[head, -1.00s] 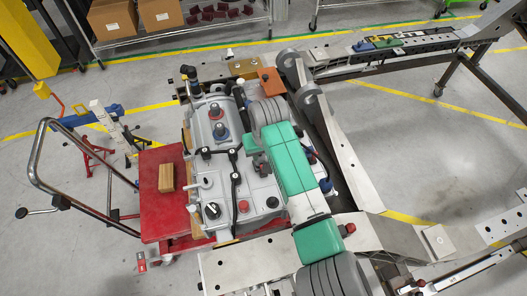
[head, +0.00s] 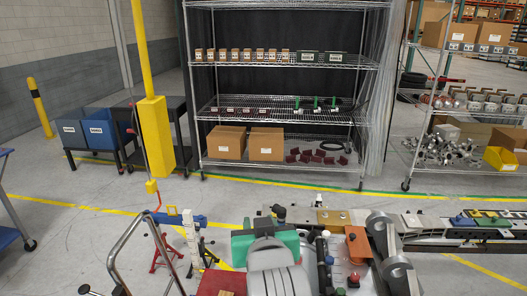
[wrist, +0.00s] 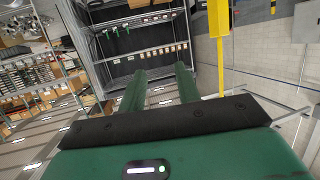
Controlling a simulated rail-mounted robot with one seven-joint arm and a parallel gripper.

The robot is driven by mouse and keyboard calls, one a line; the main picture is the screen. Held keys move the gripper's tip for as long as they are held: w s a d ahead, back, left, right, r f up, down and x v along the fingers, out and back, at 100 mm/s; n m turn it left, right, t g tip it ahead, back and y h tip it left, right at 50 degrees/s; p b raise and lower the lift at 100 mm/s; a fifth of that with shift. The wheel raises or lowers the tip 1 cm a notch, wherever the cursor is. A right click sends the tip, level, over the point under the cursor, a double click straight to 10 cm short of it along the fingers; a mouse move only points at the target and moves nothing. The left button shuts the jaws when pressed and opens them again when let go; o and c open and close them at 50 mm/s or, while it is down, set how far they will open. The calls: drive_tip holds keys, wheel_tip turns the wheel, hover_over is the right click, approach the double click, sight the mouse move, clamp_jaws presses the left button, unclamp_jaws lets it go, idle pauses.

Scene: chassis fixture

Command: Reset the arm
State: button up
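My gripper (wrist: 160,72) shows in the wrist view with its two green fingers apart and nothing between them. It points towards the wire shelving, which appears tilted beyond the fingertips. In the head view my arm's green and grey links (head: 275,262) rise at the bottom centre, in front of the chassis fixture. The gripper's fingers cannot be made out in the head view.
A wire shelf rack (head: 283,62) with boxes and small parts stands at the back. The chassis frame (head: 425,225) runs to the right, below it. A yellow post (head: 154,130), blue bins (head: 98,129) and a cart handle (head: 125,250) are at left. Floor before the rack is clear.

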drive_tip(key=s+r+m+t+h, duration=0.15)
drive_tip(key=s+r+t, duration=0.85)
drive_tip(key=s+r, duration=1.35)
wheel_tip(320, 180, up, 21)
drive_tip(key=p, duration=2)
drive_tip(key=shift+s+t+p, duration=0.25)
drive_tip(key=shift+t+p, duration=0.05)
drive_tip(key=shift+p, duration=0.1)
drive_tip(key=shift+d+f, duration=0.1)
